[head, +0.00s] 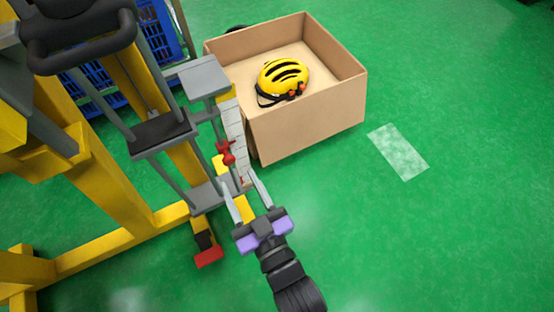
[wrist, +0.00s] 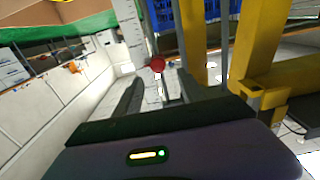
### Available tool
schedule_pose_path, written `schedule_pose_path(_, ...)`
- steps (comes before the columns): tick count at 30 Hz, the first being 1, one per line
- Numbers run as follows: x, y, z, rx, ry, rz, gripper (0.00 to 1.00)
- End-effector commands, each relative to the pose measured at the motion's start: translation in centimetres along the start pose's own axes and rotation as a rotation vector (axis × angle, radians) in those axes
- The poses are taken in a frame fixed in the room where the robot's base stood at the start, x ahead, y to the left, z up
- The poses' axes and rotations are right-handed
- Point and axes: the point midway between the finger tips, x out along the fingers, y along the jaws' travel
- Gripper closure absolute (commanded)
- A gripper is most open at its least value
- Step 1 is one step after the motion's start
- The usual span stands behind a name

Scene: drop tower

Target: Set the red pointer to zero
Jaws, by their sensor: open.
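The red pointer (head: 227,152) sits on the drop tower beside an upright white scale (head: 234,122). In the wrist view the pointer's round red knob (wrist: 157,64) shows just beyond the fingertips, against the scale (wrist: 131,28). My gripper (head: 238,182) is open, with its two pale fingers spread around the lower part of the scale, below the pointer in the picture. In the wrist view my gripper (wrist: 156,84) holds nothing between its fingers. I cannot tell if a finger touches the scale. The scale's marks are too small to read.
The yellow tower frame (head: 108,185) and its grey carriage (head: 160,132) stand left of my gripper. A cardboard box (head: 300,125) with a yellow helmet (head: 284,77) stands behind the scale. Blue crates (head: 160,28) are at the back.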

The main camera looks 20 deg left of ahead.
Motion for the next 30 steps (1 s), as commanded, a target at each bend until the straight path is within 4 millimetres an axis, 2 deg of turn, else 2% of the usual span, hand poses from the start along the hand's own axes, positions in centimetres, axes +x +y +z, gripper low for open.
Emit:
schedule_pose_path(5,1.3,-0.1,0.5,-0.002,-0.013,-0.002,0.53)
schedule_pose_path(12,5.0,-0.1,0.6,-0.001,-0.012,-0.001,0.53)
schedule_pose_path(18,7.1,0.0,0.6,-0.002,-0.013,0.000,0.53)
schedule_pose_path(30,7.7,0.0,0.5,-0.002,-0.015,0.000,0.55)
